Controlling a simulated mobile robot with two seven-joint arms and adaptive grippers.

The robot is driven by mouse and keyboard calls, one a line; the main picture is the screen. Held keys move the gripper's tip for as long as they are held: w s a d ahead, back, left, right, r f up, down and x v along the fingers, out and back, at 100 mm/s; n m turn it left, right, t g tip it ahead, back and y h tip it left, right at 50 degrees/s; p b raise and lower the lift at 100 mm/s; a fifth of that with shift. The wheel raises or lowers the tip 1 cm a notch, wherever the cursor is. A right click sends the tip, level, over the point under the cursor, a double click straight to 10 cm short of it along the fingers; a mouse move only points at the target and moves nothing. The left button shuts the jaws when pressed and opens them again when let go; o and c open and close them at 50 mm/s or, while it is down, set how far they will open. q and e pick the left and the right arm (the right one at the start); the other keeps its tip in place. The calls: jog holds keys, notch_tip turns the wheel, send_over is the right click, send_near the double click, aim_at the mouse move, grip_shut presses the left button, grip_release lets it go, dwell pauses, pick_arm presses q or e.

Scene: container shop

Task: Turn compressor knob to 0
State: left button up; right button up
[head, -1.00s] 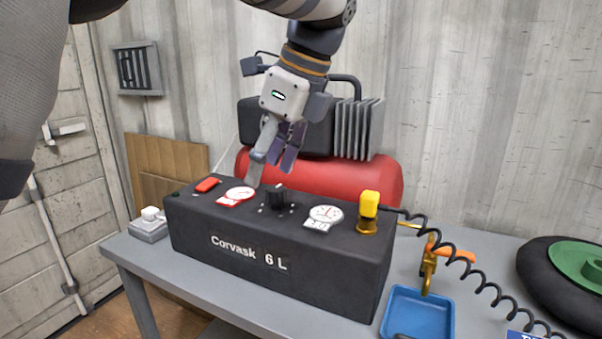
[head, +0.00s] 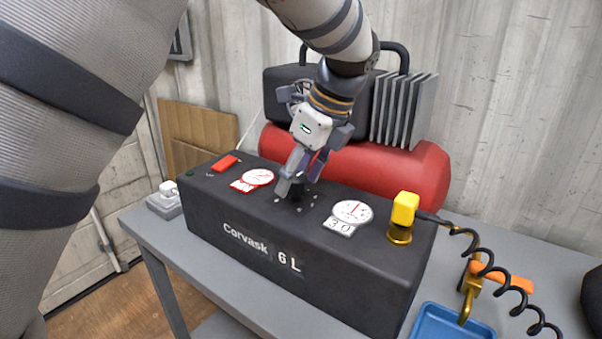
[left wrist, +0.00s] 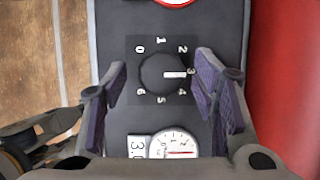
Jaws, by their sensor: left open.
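The black compressor knob (left wrist: 158,74) sits on top of the dark compressor box (head: 300,255). In the left wrist view its white pointer aims at 3 on a dial of printed numbers, with 0 at the upper left. My left gripper (left wrist: 162,76) is open, with one purple-padded finger on each side of the knob and gaps showing between. In the head view the left gripper (head: 299,182) reaches down over the knob (head: 297,196) and partly hides it. Whether the fingers touch the knob cannot be told there. My right gripper is not in view.
A white gauge (head: 352,211) reading 3.0 lies right of the knob, another gauge (head: 257,177) left, beside a red switch (head: 225,163). A yellow connector (head: 404,210) with a coiled black hose stands at the right end. A red tank (head: 400,172) is behind.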

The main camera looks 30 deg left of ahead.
pick_arm(q)
jog(key=shift+f, duration=0.1)
jog(key=shift+c, duration=0.3)
jog(key=c, duration=1.1)
jog(key=shift+w+n, duration=0.1)
jog(key=shift+n, duration=0.2)
